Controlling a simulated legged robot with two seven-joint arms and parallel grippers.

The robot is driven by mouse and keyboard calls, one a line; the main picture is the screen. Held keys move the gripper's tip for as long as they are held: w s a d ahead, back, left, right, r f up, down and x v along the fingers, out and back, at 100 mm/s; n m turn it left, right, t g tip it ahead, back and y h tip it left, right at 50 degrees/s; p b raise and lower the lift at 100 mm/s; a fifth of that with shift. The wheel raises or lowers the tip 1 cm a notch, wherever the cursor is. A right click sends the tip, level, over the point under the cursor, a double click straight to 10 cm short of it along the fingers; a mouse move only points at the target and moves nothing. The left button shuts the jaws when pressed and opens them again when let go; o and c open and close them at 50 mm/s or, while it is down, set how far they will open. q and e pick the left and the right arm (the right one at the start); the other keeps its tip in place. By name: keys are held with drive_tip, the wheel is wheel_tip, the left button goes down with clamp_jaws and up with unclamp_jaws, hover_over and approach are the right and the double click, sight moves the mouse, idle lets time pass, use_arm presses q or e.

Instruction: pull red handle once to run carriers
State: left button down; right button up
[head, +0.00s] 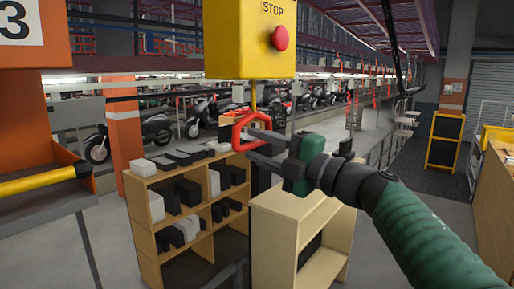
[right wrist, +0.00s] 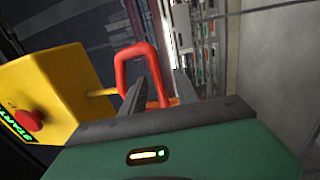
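The red handle (head: 250,131) is a loop hanging on a yellow rod under a yellow box (head: 250,40) with a red button and the word STOP. My right gripper (head: 255,147) reaches it from the right, with its fingers apart. In the right wrist view the red handle (right wrist: 135,65) stands up at the fingers, and one side bar passes between them. A gap shows beside the bar, so the fingers do not look closed on it. A dark grey shape at the bottom edge of the head view looks like the tips of my left gripper (head: 228,275); its opening is unclear.
A wooden shelf (head: 150,215) with black and white boxes stands below the handle, with a lower pale cabinet (head: 275,235) beside it. An orange frame with a yellow bar (head: 40,182) is at left. Scooters (head: 145,130) stand behind. Open floor lies at right.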

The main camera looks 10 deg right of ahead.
drive_tip(key=b+v, duration=0.2)
drive_tip(key=v, duration=0.6)
drive_tip(key=shift+s+b, duration=0.25)
drive_tip(key=shift+b, duration=0.05)
idle(6.9)
